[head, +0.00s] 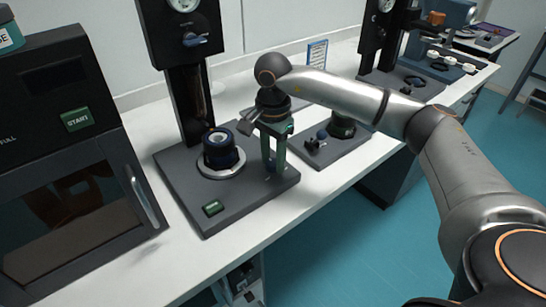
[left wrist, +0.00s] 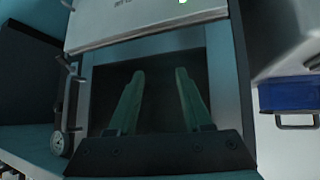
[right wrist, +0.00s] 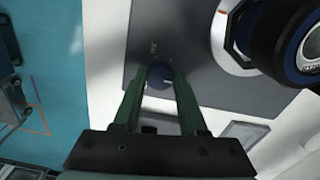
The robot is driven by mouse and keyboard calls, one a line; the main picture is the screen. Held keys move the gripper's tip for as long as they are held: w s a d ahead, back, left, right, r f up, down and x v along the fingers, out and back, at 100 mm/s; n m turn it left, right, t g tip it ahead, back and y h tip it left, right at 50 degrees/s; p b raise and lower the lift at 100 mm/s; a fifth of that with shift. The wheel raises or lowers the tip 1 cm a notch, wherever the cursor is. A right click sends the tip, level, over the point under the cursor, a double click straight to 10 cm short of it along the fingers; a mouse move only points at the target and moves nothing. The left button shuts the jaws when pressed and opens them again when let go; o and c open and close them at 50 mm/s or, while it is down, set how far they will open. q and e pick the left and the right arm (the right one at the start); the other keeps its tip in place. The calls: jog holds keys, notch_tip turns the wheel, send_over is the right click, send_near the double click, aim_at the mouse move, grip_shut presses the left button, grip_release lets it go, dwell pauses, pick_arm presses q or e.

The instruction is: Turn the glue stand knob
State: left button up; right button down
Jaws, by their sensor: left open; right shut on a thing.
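The glue stand has a dark base plate (head: 235,208), a black column with a gauge, and a blue-and-black round part (head: 221,150) on a pale ring. My right gripper (head: 273,168) points down over the right part of this base. In the right wrist view its fingers (right wrist: 158,72) are shut on a round blue knob (right wrist: 160,78) on the plate. In the head view the fingers mostly hide the knob. My left gripper (left wrist: 160,74) shows only in the left wrist view, open and empty.
A black machine with a green START button (head: 77,118) stands left of the glue stand. A second similar stand (head: 335,145) is to the right, beyond my right arm. The white table's front edge (head: 270,235) is clear. A blue box (left wrist: 288,97) shows in the left wrist view.

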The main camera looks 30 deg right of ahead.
jog(key=m, duration=0.4)
jog(key=shift+m+p, duration=0.3)
jog(key=m, duration=0.3)
jog(key=shift+m, duration=0.3)
jog(key=m+p, duration=0.1)
jog(key=m, duration=0.2)
jog(key=shift+m, duration=0.3)
jog(key=m, duration=0.3)
jog(key=shift+r+m+p, duration=0.1)
jog(key=shift+m+p, duration=0.25)
jog(key=shift+m, duration=0.05)
jog(key=m, duration=0.3)
jog(key=shift+p, duration=0.3)
pick_arm(q)
jog(key=shift+s+a+r+y+p, duration=0.15)
jog(key=shift+s+a+r+p, duration=0.1)
jog(key=shift+a+r, duration=0.3)
jog(key=shift+s+a+r+y+p, duration=0.2)
jog(key=shift+a+r, duration=0.15)
jog(key=shift+r, duration=0.25)
pick_arm(e)
jog(key=shift+m, duration=2.2)
pick_arm(q)
jog(key=shift+s, duration=0.1)
pick_arm(e)
jog(key=shift+c, duration=2.2)
grip_release()
